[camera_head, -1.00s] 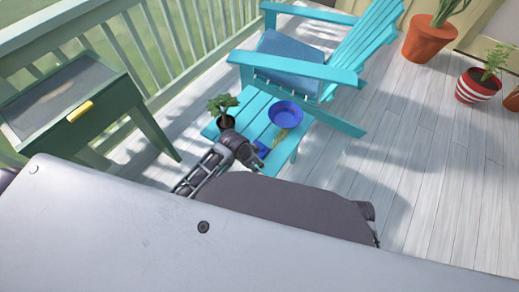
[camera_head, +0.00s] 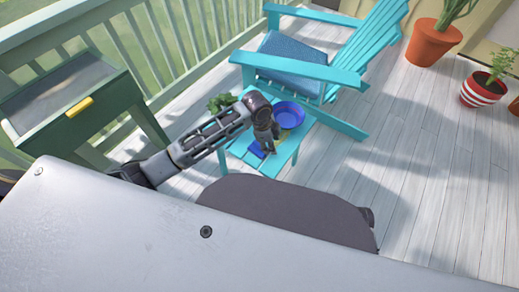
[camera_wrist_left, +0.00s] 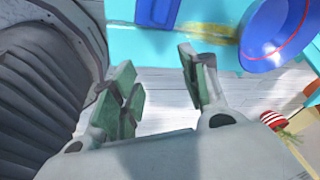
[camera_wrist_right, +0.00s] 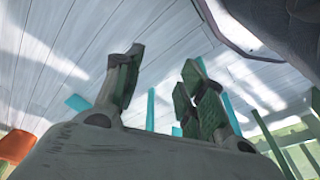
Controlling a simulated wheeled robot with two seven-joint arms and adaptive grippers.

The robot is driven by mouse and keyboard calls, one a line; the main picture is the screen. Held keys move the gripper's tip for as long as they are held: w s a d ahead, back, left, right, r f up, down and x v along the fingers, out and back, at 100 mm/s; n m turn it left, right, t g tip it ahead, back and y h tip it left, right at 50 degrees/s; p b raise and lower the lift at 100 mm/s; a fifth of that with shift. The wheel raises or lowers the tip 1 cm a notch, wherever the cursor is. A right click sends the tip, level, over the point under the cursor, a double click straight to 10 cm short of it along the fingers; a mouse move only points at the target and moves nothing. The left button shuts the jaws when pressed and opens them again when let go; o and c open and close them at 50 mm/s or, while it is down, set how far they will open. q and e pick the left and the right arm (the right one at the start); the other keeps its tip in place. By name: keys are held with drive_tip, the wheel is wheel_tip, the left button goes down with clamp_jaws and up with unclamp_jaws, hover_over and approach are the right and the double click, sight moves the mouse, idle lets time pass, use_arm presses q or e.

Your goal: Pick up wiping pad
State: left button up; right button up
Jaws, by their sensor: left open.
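The blue wiping pad (camera_head: 256,149) lies near the front edge of the small turquoise table (camera_head: 235,148). In the left wrist view a blue block, likely the pad (camera_wrist_left: 157,12), shows at the top edge, partly cut off. My left gripper (camera_head: 268,148) hangs over the table's front part, just right of the pad. Its fingers (camera_wrist_left: 155,62) are apart and empty, short of the pad in the left wrist view. Whether it touches the table is unclear. My right gripper (camera_wrist_right: 163,65) is open and empty, with deck boards behind it.
A potted plant (camera_head: 220,102) is partly hidden by my left arm. A turquoise chair (camera_head: 345,75) stands behind; a green cabinet (camera_head: 120,95) is left.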

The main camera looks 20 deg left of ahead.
use_arm(q)
drive_tip(key=w+a+r+m+g+y+b, duration=0.1)
drive_tip(key=w+a+r+m+y, duration=0.1)
drive_tip(key=a+r+m, duration=0.3)
drive_tip(key=shift+w+r+m, duration=0.35)
drive_tip(key=shift+w+m, duration=0.05)
drive_tip(key=shift+w, duration=0.2)
use_arm(e)
drive_tip(key=shift+s+a+f, duration=0.35)
drive_tip(key=shift+s+f, duration=0.25)
drive_tip(key=shift+s, duration=0.15)
use_arm(q)
drive_tip(key=shift+b, duration=0.3)
drive_tip(key=b, duration=0.2)
hover_over(259, 147)
drive_tip(key=w, duration=0.2)
drive_tip(key=f, duration=0.7)
drive_tip(key=shift+s+f, duration=0.15)
drive_tip(key=shift+s, duration=0.1)
drive_tip(key=shift+f, duration=0.65)
use_arm(e)
drive_tip(key=r, duration=0.3)
drive_tip(key=shift+w+a+r+y, duration=0.15)
drive_tip(key=shift+w+a+y, duration=0.1)
drive_tip(key=shift+a+y, duration=0.15)
use_arm(q)
drive_tip(key=shift+f, duration=0.1)
use_arm(e)
drive_tip(key=shift+w, duration=0.1)
